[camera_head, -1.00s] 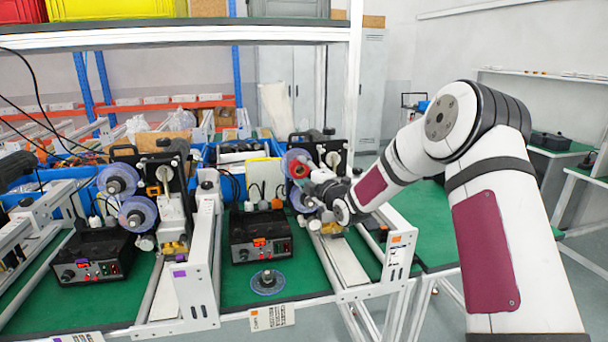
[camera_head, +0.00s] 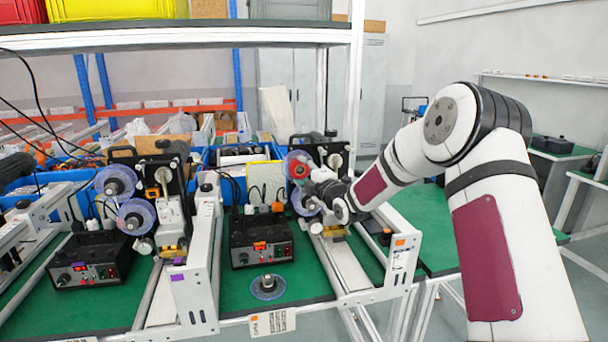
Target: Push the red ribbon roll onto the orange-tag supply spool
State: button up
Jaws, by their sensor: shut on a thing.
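The red ribbon roll (camera_head: 299,168) shows as a red ring against a clear, bluish disc at the upper spool of the right-hand coder. My gripper (camera_head: 309,177) is at the roll's right side, shut on it. The fingertips are small and partly hidden by the wrist, and I cannot tell how far the roll sits on the spool. The orange tag (camera_head: 400,242) is on the white end plate of this right coder's frame. A second clear disc (camera_head: 304,202) sits just below the roll, on the lower spool.
A black control box (camera_head: 260,240) stands left of the gripper. A loose clear disc with a hub (camera_head: 267,287) lies on the green bench in front. A similar coder with two discs (camera_head: 116,181) and a purple tag (camera_head: 181,261) stands at left. A shelf (camera_head: 180,36) spans overhead.

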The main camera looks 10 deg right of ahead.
jog(key=shift+w, duration=0.25)
jog(key=o, duration=1.1)
jog(key=shift+o, duration=0.2)
jog(key=s+d+r+m+g+h, duration=0.15)
jog(key=s+m, duration=0.25)
jog(key=s, duration=0.6)
jog(key=s+r+m+g+h, duration=0.2)
jog(key=s+m+g, duration=0.1)
jog(key=s, duration=0.6)
jog(key=s+d+r+m+g+h, duration=0.15)
jog(key=s+m, duration=0.25)
jog(key=s, duration=0.6)
jog(key=s+a+f+m+g, duration=0.1)
jog(key=s+m+g, duration=0.2)
jog(key=s, duration=1.1)
jog(key=s+a+f+m+g, duration=0.1)
jog(key=s+m+g, duration=0.3)
jog(key=s, duration=0.9)
jog(key=a+m, duration=0.1)
jog(key=m, duration=0.1)
jog(key=shift+s+a+m+y, duration=0.25)
jog(key=shift+s+m+y, duration=0.05)
jog(key=shift+s+m, duration=0.1)
